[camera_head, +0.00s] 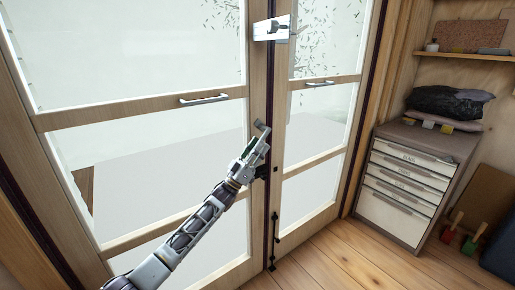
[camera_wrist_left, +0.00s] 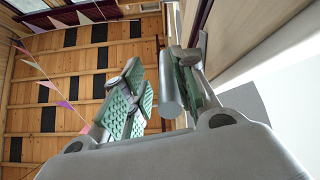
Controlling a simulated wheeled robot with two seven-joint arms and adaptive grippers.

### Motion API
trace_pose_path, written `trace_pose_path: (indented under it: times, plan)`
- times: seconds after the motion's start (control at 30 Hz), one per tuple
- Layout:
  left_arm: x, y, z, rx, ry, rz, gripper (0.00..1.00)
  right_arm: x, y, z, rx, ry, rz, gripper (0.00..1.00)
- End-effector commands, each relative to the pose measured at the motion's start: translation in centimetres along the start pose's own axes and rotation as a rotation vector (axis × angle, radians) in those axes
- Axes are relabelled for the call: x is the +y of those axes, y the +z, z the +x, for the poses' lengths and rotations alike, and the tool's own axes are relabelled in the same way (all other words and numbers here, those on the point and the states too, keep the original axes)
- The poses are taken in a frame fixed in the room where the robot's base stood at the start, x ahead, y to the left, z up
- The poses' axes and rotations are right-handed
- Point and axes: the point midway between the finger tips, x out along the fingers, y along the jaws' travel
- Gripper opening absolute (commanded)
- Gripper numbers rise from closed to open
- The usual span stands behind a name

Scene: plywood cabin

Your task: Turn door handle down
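The grey metal door handle (camera_head: 262,128) shows at the meeting edge of the double glass door (camera_head: 258,215), just beyond my left gripper (camera_head: 254,153). Part of the handle is hidden behind the gripper. In the left wrist view the round handle bar (camera_wrist_left: 169,88) lies between the two green-padded fingers of the left gripper (camera_wrist_left: 157,95). The bar is close to the right-hand finger, and a gap shows to the left-hand one. The fingers stand apart, so the gripper is open around the bar. Whether the right-hand pad touches it I cannot tell. My right gripper is in neither view.
Horizontal pull bars sit on the left leaf (camera_head: 203,98) and right leaf (camera_head: 320,83). A metal plate (camera_head: 271,29) is higher up. A drawer cabinet (camera_head: 413,183) with cushions (camera_head: 449,103) on it stands at the right. The plank floor (camera_head: 335,255) before the door is clear.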

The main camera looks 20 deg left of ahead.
Motion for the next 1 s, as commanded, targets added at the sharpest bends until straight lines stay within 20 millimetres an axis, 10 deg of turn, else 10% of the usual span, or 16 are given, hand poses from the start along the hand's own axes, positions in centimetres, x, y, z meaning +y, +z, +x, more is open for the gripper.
trace_pose_path:
  times: [1.0]
  plan:
    - [-0.2,-0.1,-10.4,-0.002,-0.005,0.001,0.37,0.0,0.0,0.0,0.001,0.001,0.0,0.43]
